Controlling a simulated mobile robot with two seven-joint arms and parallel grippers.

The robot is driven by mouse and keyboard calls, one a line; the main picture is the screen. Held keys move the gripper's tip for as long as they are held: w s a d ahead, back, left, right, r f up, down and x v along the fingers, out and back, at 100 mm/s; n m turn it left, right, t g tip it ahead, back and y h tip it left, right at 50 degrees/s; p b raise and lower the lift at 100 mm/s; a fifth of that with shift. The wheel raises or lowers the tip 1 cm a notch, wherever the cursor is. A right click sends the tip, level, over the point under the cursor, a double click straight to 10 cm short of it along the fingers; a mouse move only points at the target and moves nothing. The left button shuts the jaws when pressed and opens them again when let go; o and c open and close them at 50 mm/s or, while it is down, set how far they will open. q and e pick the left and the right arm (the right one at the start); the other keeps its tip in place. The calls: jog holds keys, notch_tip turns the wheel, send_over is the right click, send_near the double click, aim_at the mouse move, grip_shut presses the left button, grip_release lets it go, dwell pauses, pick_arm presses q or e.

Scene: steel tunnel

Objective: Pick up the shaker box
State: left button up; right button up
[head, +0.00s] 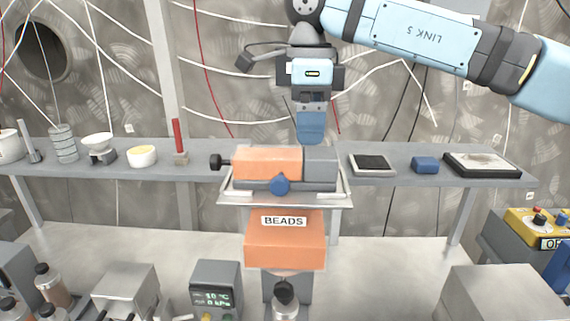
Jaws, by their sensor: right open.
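What looks like the shaker box (266,162) is an orange and grey block with a black knob at its left end and a blue knob on its front. It lies level on a shallow metal tray (341,200) in the middle of the head view. My right gripper (311,128) points down just above and behind the box's grey right part. It is open, with nothing seen between its blue fingers. Its fingertips show close to the box's top edge; I cannot tell whether they touch. My left gripper is out of view.
An orange box labelled BEADS (285,250) is below the tray. Bottles and instruments stand in front.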

aim_at(310, 152)
jog(key=shift+w+d+f, duration=0.1)
jog(key=shift+w+f, duration=0.1)
jog(key=shift+f, duration=1.25)
jog(key=shift+s+f, duration=0.2)
jog(key=shift+f, duration=0.3)
notch_tip(310, 152, down, 4)
jog(key=shift+d+f+p, duration=0.1)
jog(key=shift+p, duration=0.45)
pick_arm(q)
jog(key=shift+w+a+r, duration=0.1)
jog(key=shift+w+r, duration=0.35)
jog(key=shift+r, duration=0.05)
pick_arm(e)
jog(key=c, duration=1.2)
pick_arm(q)
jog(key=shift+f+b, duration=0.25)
jog(key=shift+b, duration=0.2)
pick_arm(e)
notch_tip(310, 152, up, 20)
jog(key=shift+r, duration=0.1)
